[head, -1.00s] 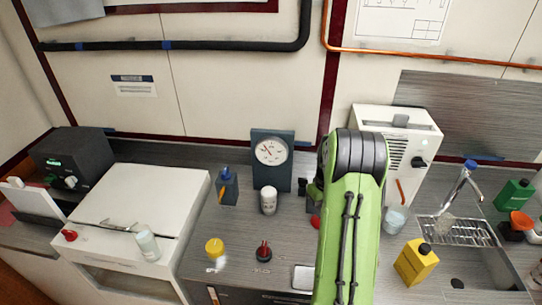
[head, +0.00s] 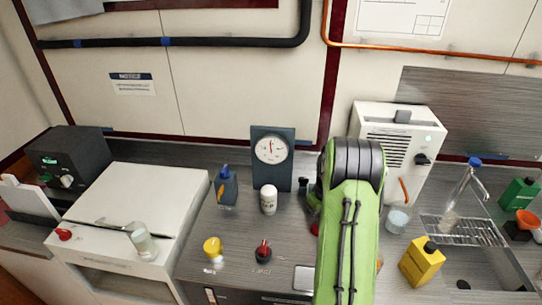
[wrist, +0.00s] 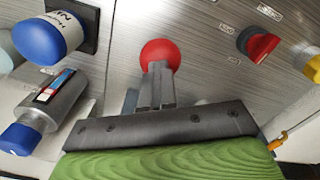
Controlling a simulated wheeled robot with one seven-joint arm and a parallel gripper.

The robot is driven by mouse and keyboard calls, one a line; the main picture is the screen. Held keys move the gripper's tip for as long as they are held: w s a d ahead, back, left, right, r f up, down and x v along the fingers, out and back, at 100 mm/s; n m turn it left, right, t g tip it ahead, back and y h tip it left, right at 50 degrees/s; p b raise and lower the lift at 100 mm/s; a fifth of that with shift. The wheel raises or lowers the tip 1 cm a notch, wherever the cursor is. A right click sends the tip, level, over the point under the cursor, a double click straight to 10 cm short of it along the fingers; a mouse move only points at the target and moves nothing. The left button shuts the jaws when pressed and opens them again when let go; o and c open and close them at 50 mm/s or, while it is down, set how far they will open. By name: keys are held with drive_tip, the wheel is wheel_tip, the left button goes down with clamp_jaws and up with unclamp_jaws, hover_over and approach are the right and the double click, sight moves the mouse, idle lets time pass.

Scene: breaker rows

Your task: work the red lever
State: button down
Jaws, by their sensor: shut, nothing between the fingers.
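A red ball knob (wrist: 160,53), which looks like the end of the red lever, sits just beyond my gripper's fingertips in the wrist view. My gripper (wrist: 157,72) is shut and empty, its fingers pointing at the ball. I cannot tell whether they touch it. The lever's shaft and base are hidden behind the fingers. In the head view, a bit of red (head: 315,228) shows beside my green arm, which hides most of the gripper. A separate red-topped knob (head: 263,250) stands on the counter to the left; it also shows in the wrist view (wrist: 262,44).
A yellow knob (head: 213,248), a white bottle (head: 268,201) and a gauge (head: 271,150) stand left of my arm. A white machine (head: 385,140) is behind it. A yellow can (head: 421,262) and a cup (head: 397,221) are to the right. Blue-capped items (wrist: 40,40) crowd the wrist view's left.

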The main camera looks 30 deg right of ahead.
drive_tip(key=shift+w+d, duration=0.1)
drive_tip(key=shift+w, duration=0.05)
drive_tip(key=shift+r+p, duration=0.5)
drive_tip(key=shift+r, duration=0.1)
drive_tip(key=shift+r+p, duration=1.45)
drive_tip(key=shift+r, duration=0.6)
wheel_tip(320, 180, up, 5)
drive_tip(key=p, duration=0.3)
drive_tip(key=shift+p, duration=0.3)
